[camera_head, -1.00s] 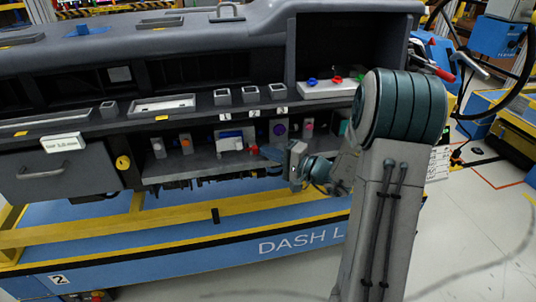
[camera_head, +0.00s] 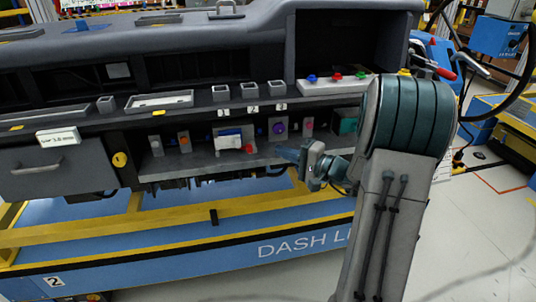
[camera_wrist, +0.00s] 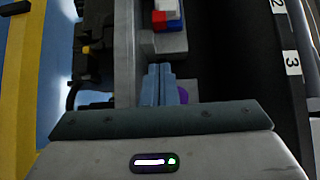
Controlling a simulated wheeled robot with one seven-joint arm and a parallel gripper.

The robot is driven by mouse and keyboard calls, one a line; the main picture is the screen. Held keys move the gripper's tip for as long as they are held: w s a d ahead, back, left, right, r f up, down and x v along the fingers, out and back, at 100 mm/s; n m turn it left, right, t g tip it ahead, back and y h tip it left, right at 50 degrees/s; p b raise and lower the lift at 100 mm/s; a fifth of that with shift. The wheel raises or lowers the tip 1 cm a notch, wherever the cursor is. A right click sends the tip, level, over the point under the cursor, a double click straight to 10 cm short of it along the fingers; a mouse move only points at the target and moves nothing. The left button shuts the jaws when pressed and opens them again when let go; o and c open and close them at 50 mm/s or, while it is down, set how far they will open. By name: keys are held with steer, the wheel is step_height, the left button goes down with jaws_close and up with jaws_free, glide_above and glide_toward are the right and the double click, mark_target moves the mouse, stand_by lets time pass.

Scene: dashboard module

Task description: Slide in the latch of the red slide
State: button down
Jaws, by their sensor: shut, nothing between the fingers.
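The red slide (camera_head: 248,148) is a small red piece at the right end of a white-and-blue unit (camera_head: 230,138) on the lower shelf. In the wrist view the red piece (camera_wrist: 159,19) shows at the top, beside blue and white parts. My gripper (camera_head: 279,149) is shut and empty, to the right of the red piece with a gap between them. In the wrist view its closed fingertips (camera_wrist: 159,67) point toward the grey block below the red piece. I cannot make out the latch's exact position.
An orange knob (camera_head: 183,140) is left of the unit. The upper ledge (camera_head: 205,103) overhangs the shelf. Open space lies in front of the shelf.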

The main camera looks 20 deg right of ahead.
steer(key=v, duration=0.8)
steer(key=shift+a+r, duration=0.1)
steer(key=s+a+r+n+g+h+p, duration=0.1)
steer(key=s+a+r+n+g+p, duration=0.25)
steer(key=s+a+g+p, duration=0.35)
steer(key=s+a+r+n+g+h+p, duration=0.1)
steer(key=s+a+r+n+g+p, duration=0.25)
steer(key=a, duration=0.65)
steer(key=s+d+r+n+h+p, duration=0.2)
steer(key=s+d+r+h+p, duration=0.1)
steer(key=s+r+h+p, duration=0.5)
step_height(320, 180, up, 3)
steer(key=shift+s+f+n+h+p, duration=0.2)
steer(key=shift+s+n+h+p, duration=0.2)
steer(key=shift+s+h, duration=0.4)
steer(key=shift+w, duration=0.1)
